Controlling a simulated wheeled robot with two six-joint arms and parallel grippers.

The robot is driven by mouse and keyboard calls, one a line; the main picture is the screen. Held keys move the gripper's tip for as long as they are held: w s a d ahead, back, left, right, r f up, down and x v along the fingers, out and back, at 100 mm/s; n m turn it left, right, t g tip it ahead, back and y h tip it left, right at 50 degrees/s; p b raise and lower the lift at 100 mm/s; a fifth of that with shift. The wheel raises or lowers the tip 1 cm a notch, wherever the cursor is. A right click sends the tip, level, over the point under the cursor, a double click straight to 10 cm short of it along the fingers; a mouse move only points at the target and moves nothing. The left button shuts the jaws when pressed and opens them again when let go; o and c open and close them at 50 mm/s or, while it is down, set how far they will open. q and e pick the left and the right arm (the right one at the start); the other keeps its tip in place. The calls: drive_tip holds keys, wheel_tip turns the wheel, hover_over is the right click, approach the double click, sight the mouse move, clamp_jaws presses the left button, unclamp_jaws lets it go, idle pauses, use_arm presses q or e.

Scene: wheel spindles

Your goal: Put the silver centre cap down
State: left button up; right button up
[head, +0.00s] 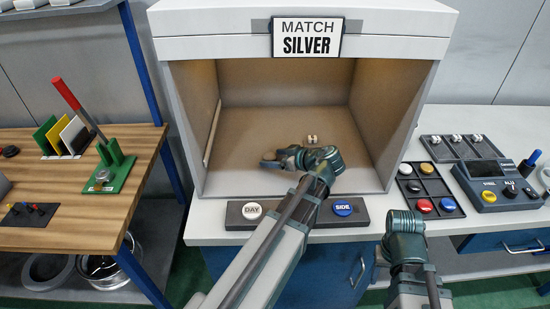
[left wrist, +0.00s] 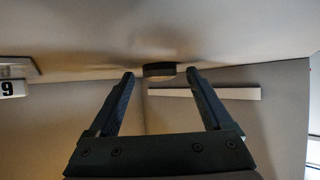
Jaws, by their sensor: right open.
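My left gripper (head: 268,160) is low inside the booth, over its floor. In the left wrist view my left gripper (left wrist: 160,76) has its two fingers wide apart with nothing between them. A small round cap (left wrist: 160,70), pale-sided with a dark part at its edge, rests on the booth floor just beyond the fingertips, with a gap to each finger. That view looks upside down, with the floor at the top. In the head view I cannot make out the cap clearly beside my gripper. My right gripper (head: 405,222) is open in front of the counter, its fingers hardly visible.
The booth (head: 190,47) bears a MATCH SILVER sign (head: 307,38). A small number tag (head: 312,139) stands on its floor. A bar with DAY (head: 252,211) and SIDE (head: 342,208) buttons lies in front. A dark tray (head: 433,187) with coloured caps is on the right.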

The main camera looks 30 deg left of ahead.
use_arm(q)
drive_tip(key=shift+r, duration=0.25)
drive_tip(key=p+v, duration=0.5)
drive_tip(key=v, duration=0.5)
drive_tip(key=shift+d+r, duration=0.1)
drive_tip(key=shift+d, duration=0.1)
drive_tip(key=shift+p+v, duration=0.5)
drive_tip(key=shift+v, duration=0.25)
